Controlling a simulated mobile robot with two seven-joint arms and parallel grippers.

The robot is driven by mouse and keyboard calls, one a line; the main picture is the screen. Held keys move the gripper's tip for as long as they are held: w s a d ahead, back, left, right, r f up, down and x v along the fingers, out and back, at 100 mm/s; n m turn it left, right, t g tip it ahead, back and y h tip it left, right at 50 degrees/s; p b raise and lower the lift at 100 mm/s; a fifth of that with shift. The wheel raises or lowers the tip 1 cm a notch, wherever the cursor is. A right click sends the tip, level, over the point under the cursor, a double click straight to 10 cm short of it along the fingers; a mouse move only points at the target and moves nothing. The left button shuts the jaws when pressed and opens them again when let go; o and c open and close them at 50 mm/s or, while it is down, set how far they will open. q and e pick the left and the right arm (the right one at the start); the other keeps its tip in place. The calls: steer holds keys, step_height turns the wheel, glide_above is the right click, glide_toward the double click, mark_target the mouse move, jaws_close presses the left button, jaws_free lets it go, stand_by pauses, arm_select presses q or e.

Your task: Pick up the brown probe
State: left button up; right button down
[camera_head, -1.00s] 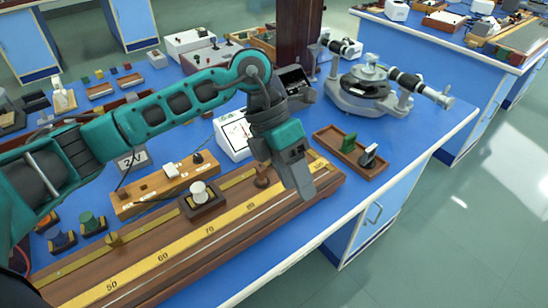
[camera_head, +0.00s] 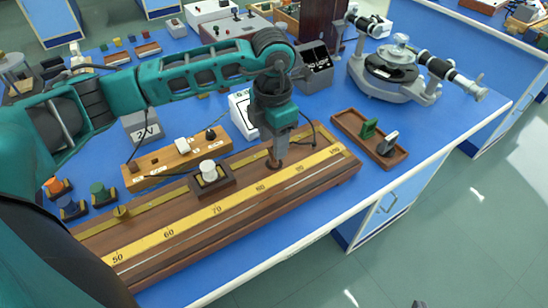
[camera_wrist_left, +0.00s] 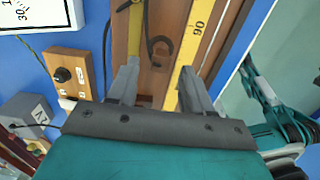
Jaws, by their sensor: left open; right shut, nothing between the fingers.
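The brown probe (camera_head: 274,162) stands on the long wooden meter-bridge board (camera_head: 225,240), beside the yellow scale. My left gripper (camera_head: 277,145) is above it, pointing down, and partly hides it. In the left wrist view the open left fingers (camera_wrist_left: 152,85) lie on either side of the strip where the probe (camera_wrist_left: 157,47) shows, a little beyond the fingertips. A dark cable curls by the probe. I cannot tell whether the fingers touch it. A small dark tip of my right gripper (camera_head: 419,303) shows at the bottom edge of the head view, away from the board and empty.
A white-knobbed block (camera_head: 211,178) sits on the board left of the probe. A wooden key strip (camera_head: 177,158) and a 2V supply (camera_head: 142,127) stand behind. A wooden tray (camera_head: 370,138) lies to the right, with a spectrometer (camera_head: 395,75) behind it. Blue bench is bare near the right edge.

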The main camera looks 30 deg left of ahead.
arm_select(q)
steer(key=shift+w+d+f, duration=0.1)
steer(key=shift+f, duration=1.85)
jaws_close()
